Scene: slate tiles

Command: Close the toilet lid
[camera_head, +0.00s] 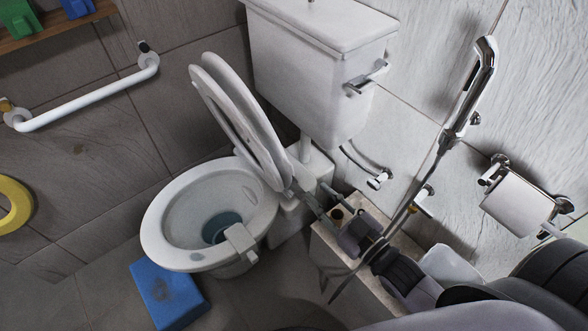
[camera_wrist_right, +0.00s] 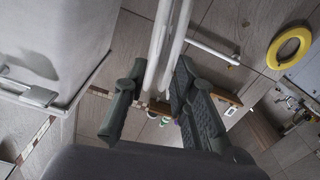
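The white toilet (camera_head: 160,225) stands left of centre in the head view. Its lid (camera_head: 262,125) and seat (camera_head: 215,92) are both raised, tilted up in front of the tank, and the bowl is uncovered. My right gripper (camera_head: 312,196) is beside the hinge end of the lid, low and to its right. In the wrist view the right gripper (camera_wrist_right: 157,72) has its two dark fingers spread, with the lid (camera_wrist_right: 158,40) and seat (camera_wrist_right: 181,38) edge-on between their tips. Whether they touch is unclear. My left gripper is not in view.
The tank (camera_head: 315,75) stands behind the lid. A chrome shower bar (camera_head: 460,100) and a paper roll (camera_head: 517,203) are at right. A pale box (camera_head: 335,265) stands beneath my right arm. A blue block (camera_head: 170,292) lies before the toilet. A grab bar (camera_head: 90,98) is on the left wall.

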